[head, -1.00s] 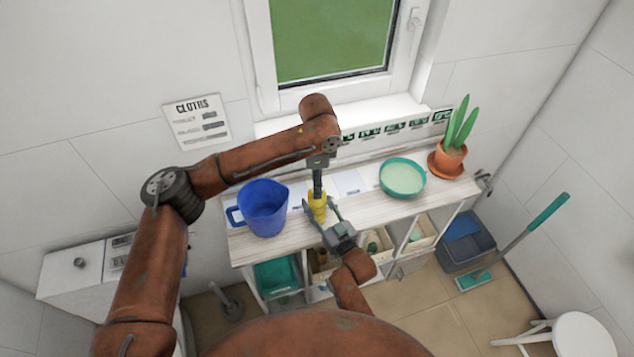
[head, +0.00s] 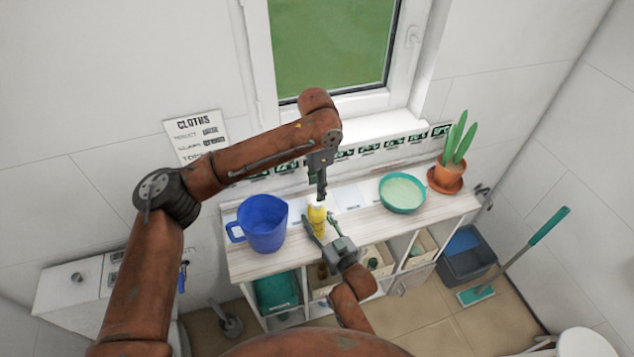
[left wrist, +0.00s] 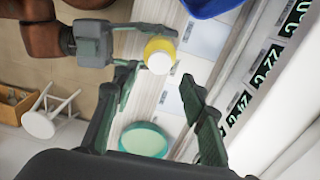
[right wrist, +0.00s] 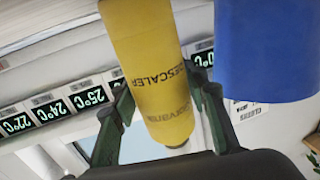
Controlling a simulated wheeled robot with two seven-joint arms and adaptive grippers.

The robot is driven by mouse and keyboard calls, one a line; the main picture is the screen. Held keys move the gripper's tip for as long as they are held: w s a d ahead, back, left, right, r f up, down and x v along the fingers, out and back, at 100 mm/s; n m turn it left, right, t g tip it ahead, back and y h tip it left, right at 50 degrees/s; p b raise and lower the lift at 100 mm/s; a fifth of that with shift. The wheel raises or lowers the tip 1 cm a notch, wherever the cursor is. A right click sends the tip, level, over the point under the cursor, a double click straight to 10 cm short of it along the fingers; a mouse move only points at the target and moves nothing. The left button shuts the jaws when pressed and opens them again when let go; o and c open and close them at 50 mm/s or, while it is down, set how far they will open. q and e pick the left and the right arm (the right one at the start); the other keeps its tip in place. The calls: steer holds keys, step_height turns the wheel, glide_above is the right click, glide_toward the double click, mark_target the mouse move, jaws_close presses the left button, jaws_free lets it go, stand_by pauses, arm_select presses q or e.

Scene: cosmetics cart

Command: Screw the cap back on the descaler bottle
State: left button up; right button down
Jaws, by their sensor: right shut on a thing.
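The yellow descaler bottle (head: 318,224) stands on the cart top with a white top (left wrist: 160,63), which looks like the cap sitting on its neck. My right gripper (head: 320,219) is shut around the bottle's body. In the right wrist view the bottle (right wrist: 148,65) lies between my fingers with its lettering visible, and its neck end is partly hidden by my gripper. My left gripper (head: 321,190) is above the bottle, pointing down. In the left wrist view its fingers (left wrist: 160,82) are apart with nothing between them. Whether the cap is fully tight cannot be seen.
A blue jug (head: 263,224) stands close to the left of the bottle. A green bowl (head: 402,193) and a potted plant (head: 448,174) are to the right. A windowsill and temperature labels (head: 371,151) run behind.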

arm_select(q)
step_height(320, 180, up, 2)
steer(key=n, duration=0.4)
steer(key=shift+f, duration=4.05)
steer(key=shift+c, duration=0.2)
jaws_close()
steer(key=shift+o, duration=0.9)
jaws_free()
